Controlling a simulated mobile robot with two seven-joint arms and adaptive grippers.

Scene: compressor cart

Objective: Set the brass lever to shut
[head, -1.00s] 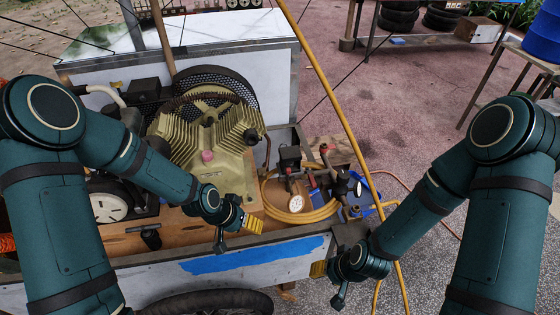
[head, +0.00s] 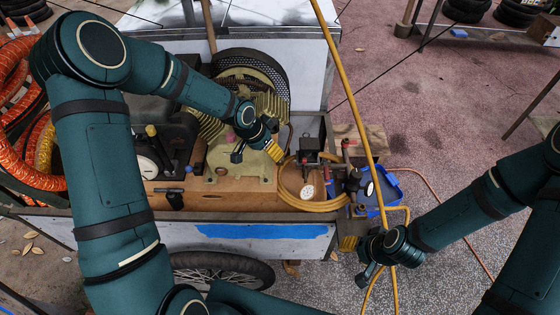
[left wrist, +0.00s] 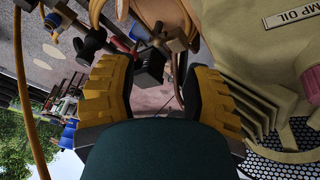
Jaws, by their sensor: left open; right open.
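The brass lever cannot be picked out for certain. Brass-coloured fittings (left wrist: 176,40) show in the left wrist view, beside a black box (left wrist: 150,66). In the head view the black box (head: 309,146) stands among the fittings at the cart's right end, with a white gauge (head: 307,191) below it. My left gripper (head: 273,139) is open and empty, left of the black box and in front of the compressor. Its two yellow fingers (left wrist: 160,92) frame the black box, which lies beyond them. My right gripper (head: 348,243) appears open and empty, low by the cart's front right corner.
The olive compressor (head: 228,165) stands close to my left gripper. A yellow hose (head: 347,95) crosses in front of the right fittings, and more hose coils around the gauge. A blue tray (head: 386,190) lies right of the fittings. The paving beyond is open.

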